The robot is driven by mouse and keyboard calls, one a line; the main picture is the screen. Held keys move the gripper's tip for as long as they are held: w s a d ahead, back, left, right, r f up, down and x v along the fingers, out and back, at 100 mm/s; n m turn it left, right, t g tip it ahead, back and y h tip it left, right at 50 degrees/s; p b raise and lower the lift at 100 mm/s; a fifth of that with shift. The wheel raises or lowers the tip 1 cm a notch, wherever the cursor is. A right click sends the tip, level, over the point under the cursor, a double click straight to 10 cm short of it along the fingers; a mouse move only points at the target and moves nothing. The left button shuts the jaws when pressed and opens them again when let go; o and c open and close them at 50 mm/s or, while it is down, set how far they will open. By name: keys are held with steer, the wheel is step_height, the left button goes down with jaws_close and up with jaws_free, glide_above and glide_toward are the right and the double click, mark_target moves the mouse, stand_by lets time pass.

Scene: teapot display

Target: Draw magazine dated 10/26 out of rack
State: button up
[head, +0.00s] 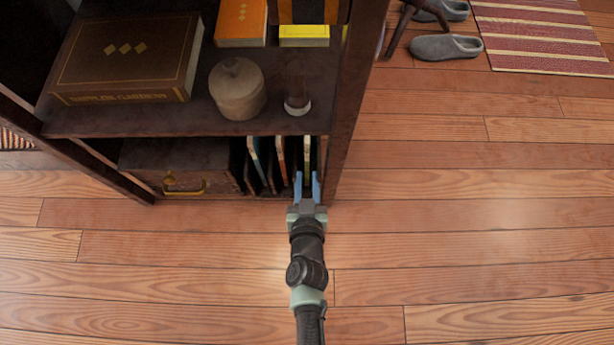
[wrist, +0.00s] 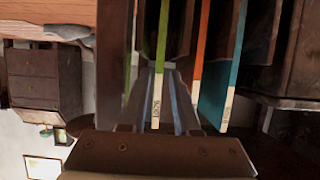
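Several thin magazines stand upright in a dark rack (head: 270,172) on the bottom shelf. The green-edged magazine (head: 307,150) is the rightmost in the head view; in the wrist view it (wrist: 162,40) carries a small pale label that seems to read 10/26. Orange (head: 281,155) and teal (head: 256,160) magazines stand to its left. My gripper (head: 307,180) is at the rack's front with its blue fingers apart. In the wrist view the fingers (wrist: 159,90) are on either side of the green magazine's lower end, with gaps showing. The magazine's rear is hidden.
A dark case (head: 180,170) with a yellow handle stands left of the rack. The shelf's side panel (head: 350,90) is close on the right. The shelf above holds a large brown book (head: 125,60) and a round lidded jar (head: 237,88). The wooden floor in front is clear.

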mark_target(307, 164)
steer(key=b+x, duration=0.1)
steer(key=x, duration=0.5)
steer(key=shift+w+f+b, duration=0.15)
steer(key=shift+w+b, duration=0.05)
steer(key=shift+b, duration=0.2)
jaws_close()
